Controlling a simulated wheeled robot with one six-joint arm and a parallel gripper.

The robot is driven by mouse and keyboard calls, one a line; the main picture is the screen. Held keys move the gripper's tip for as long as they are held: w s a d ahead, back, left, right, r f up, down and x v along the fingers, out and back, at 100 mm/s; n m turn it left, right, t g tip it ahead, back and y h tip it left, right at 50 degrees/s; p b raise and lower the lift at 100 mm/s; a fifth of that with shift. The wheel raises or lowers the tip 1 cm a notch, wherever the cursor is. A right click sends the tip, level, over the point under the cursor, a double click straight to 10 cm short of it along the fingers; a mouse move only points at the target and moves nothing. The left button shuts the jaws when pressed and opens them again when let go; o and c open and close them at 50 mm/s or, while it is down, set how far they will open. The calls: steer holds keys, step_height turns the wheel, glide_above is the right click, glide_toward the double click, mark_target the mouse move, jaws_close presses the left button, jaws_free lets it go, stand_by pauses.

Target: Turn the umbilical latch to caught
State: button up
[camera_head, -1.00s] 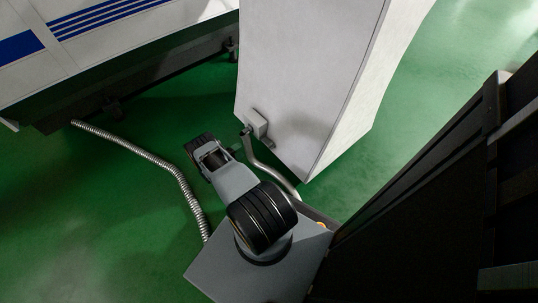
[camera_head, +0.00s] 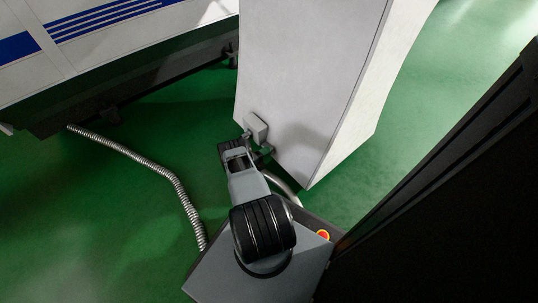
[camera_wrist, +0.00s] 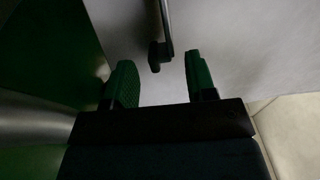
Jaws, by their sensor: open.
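A small grey box (camera_head: 256,126) sits on the lower left part of the white cabinet face, with a small dark part (camera_head: 267,150) below it. My gripper is right by the box in the head view, hiding part of what is there. In the wrist view my gripper (camera_wrist: 161,78) is open, its two green-padded fingers apart. A thin dark lever (camera_wrist: 167,30) with a blocky end comes down from the top into the gap between the fingertips; it looks like the latch. The fingers do not appear to grip it. Which position the latch is in, I cannot tell.
The white cabinet (camera_head: 310,75) stands close in front of my gripper. A ribbed metal hose (camera_head: 160,165) lies on the green floor at left. A white machine with blue stripes (camera_head: 100,50) stands at upper left. Open floor (camera_head: 205,105) lies between it and the cabinet.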

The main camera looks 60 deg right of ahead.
steer(key=shift+x, duration=0.85)
steer(key=shift+c, duration=0.3)
jaws_close()
